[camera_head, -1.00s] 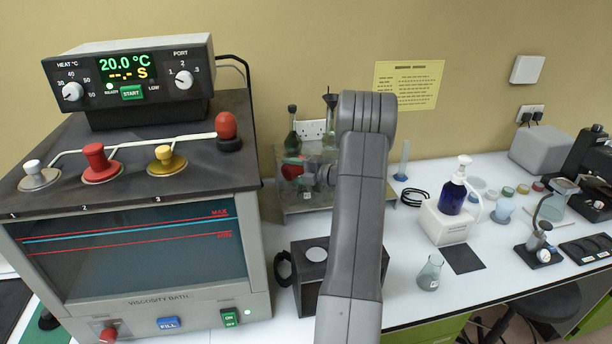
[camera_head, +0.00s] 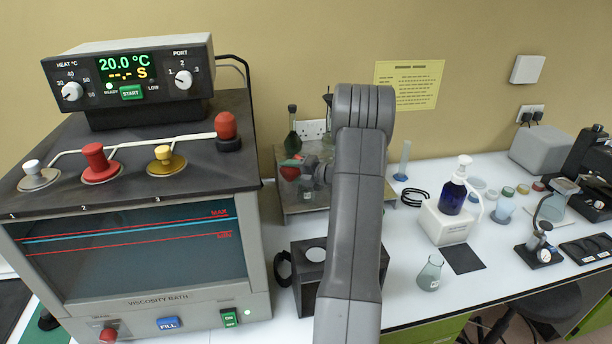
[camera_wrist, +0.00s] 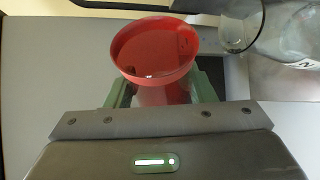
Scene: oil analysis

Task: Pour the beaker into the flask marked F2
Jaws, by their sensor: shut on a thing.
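A red beaker (camera_wrist: 154,47) is in my gripper (camera_wrist: 160,92). Its green fingers are shut on the beaker from both sides, and its open mouth faces the wrist camera. I cannot make out its liquid level. In the head view the beaker (camera_head: 290,172) shows left of my arm, above the metal stand. A clear glass flask (camera_wrist: 290,35) lies just right of the beaker in the wrist view, mouth toward the beaker and apart from it. In the head view my arm hides most of my gripper.
The metal stand (camera_head: 287,208) carries glassware, including a flask with dark green liquid (camera_head: 293,142). The viscosity bath (camera_head: 150,255) stands close on the left. A dark box (camera_head: 306,290) is in front of the stand. A small flask (camera_head: 430,272) stands on the right bench.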

